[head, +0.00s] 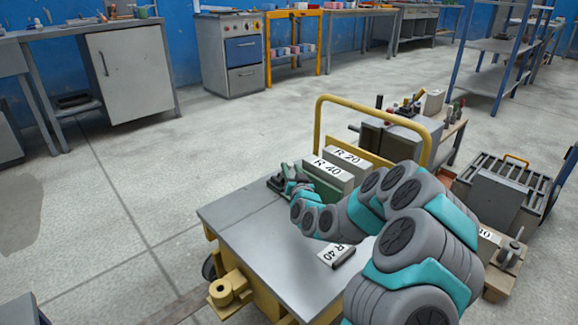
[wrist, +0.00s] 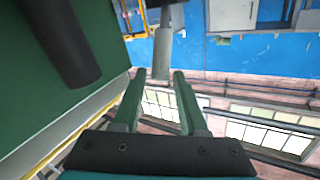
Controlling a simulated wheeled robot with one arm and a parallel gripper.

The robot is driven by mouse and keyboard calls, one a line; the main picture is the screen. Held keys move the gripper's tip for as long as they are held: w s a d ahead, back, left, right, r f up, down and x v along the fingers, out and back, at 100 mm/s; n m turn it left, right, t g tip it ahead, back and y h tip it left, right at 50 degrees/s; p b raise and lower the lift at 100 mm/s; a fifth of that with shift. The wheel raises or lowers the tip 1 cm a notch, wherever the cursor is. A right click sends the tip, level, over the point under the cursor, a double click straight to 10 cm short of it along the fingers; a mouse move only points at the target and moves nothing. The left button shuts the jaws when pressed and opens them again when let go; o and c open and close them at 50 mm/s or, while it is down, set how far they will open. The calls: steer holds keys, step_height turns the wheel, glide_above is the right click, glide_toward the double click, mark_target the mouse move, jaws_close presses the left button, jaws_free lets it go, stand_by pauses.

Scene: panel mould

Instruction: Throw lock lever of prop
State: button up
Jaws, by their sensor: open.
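My gripper (wrist: 162,75) is open in the wrist view, its two green fingers apart with nothing touching between them. A grey rod with a darker upper part (wrist: 163,50) stands just beyond the fingertips, in line with the gap; I cannot tell whether it is the lock lever. A dark round-ended bar (wrist: 65,40) lies in front of a green panel (wrist: 25,85) at the left. In the head view my gripper (head: 281,181) is small, at the far edge of the cart beside a green block (head: 322,186). No prop or lever can be made out there.
The yellow-handled cart has a grey top (head: 262,245), mostly bare. A block marked R 40 (head: 327,168), one marked R 20 (head: 350,160) and a small R 40 block (head: 337,256) are on it. A cluttered bench (head: 400,135) stands behind; the floor at left is clear.

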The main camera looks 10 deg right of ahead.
mark_target(290, 167)
steer(key=shift+w+a, duration=0.1)
steer(key=shift+w, duration=1.4)
jaws_close()
stand_by(0.4)
